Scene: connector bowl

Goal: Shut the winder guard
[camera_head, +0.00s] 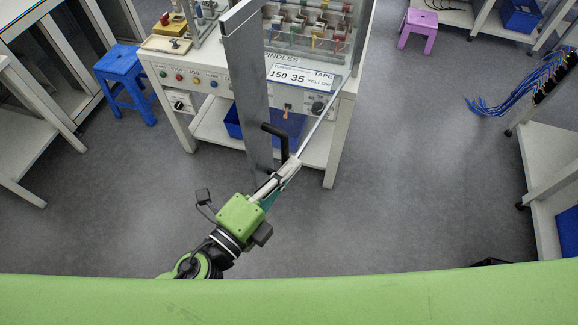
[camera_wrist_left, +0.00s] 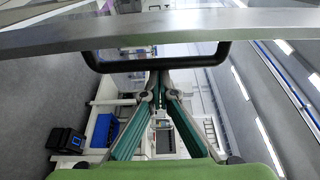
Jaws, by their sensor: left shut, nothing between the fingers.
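The winder guard (camera_head: 250,90) stands open, its wide grey metal bar jutting from the winder bench (camera_head: 215,85) toward me. A thin grey bar (camera_head: 325,110) slants from the bench's right side down to near my gripper; I cannot tell whether it belongs to the guard. A black handle (camera_head: 285,142) sits on the wide bar, and it crosses the top of the left wrist view (camera_wrist_left: 155,66). My left gripper (camera_head: 294,161) is shut and empty, its fingertips close to the handle's lower end. In the wrist view the fingertips (camera_wrist_left: 159,76) meet just below the handle; contact cannot be told. My right gripper is not in view.
Colored spools (camera_head: 310,25) stand on the bench behind the guard. A blue bin (camera_head: 233,121) sits on its lower shelf. A blue stool (camera_head: 122,80) is at the left, a purple stool (camera_head: 418,25) at the back right. Open grey floor (camera_head: 420,170) lies to the right.

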